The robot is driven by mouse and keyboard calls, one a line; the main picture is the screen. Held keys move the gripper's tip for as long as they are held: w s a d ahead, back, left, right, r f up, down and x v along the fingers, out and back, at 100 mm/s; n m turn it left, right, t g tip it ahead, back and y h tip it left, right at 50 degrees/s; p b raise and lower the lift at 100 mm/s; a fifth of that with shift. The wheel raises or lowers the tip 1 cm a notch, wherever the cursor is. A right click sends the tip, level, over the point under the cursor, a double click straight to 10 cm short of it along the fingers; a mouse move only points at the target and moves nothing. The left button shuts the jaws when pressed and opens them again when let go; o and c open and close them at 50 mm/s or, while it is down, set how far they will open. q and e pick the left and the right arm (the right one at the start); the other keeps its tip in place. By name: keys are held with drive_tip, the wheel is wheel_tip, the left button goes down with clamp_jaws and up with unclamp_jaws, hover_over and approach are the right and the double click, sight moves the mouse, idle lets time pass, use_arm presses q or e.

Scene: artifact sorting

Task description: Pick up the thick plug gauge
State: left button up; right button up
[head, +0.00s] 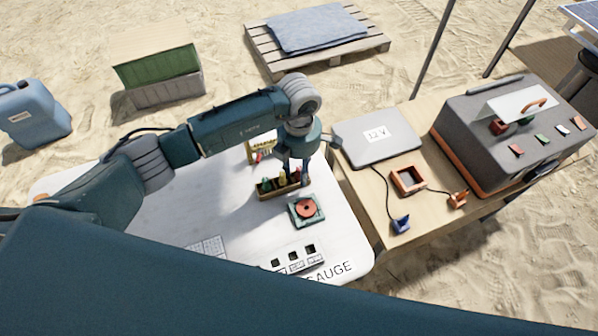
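A small wooden rack (268,194) stands on the white table and holds several plug gauges with green, yellow and red handles. They are too small to tell which one is the thick plug gauge. My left gripper (295,176) points down over the right part of the rack. Its fingers look spread apart, close to the handles and partly hiding them. I see nothing clearly gripped, and cannot tell whether a finger touches a handle. My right gripper is not in view.
A green block with an orange disc (306,208) lies just in front of the rack. A panel with square holes (294,261) is at the white table's (170,225) front edge. A wooden table (430,215) at right carries a grey 12V case (360,145) and a large grey box (480,150).

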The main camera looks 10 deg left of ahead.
use_arm(q)
clamp_jaws()
idle(0.3)
